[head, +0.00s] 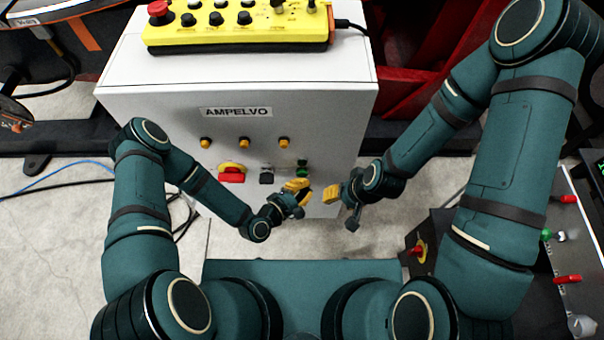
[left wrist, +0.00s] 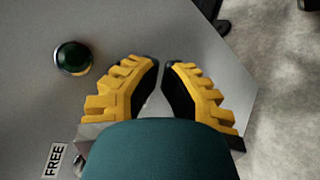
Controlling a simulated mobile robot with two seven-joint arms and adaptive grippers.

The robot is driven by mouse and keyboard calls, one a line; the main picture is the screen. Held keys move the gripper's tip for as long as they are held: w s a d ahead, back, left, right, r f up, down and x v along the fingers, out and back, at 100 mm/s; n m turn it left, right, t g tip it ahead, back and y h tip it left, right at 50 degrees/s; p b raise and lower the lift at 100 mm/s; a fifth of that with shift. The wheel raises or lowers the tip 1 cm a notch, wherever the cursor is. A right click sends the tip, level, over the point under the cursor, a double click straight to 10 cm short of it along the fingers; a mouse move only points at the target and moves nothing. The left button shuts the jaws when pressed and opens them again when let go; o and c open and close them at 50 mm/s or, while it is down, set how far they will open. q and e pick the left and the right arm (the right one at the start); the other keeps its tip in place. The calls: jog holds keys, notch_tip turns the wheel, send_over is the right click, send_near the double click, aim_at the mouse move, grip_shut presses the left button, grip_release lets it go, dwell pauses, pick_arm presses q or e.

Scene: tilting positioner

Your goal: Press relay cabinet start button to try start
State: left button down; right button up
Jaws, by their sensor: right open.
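The white relay cabinet (head: 330,108) bears an AMPELVO label and a row of controls on its front. A green button (head: 302,162) sits at the right of the lower controls. In the left wrist view a round green button (left wrist: 73,58) in a metal ring lies left of the fingers, apart from them. My left gripper (head: 299,186) is at the cabinet's front, just below the green button; its yellow fingertips (left wrist: 160,66) nearly meet, with nothing between them. My right gripper (head: 332,193) is open and empty, to the right of the left one.
A red-and-yellow rotary switch (head: 232,173) and a black selector (head: 266,175) are left of the left gripper. A yellow control box (head: 235,25) lies on the cabinet top. Another control panel (head: 575,230) stands at the right.

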pick_arm(q)
jog(key=shift+w, duration=0.7)
dwell(0.7)
jog(key=shift+s, duration=0.9)
jog(key=s, duration=0.5)
dwell(0.5)
dwell(0.7)
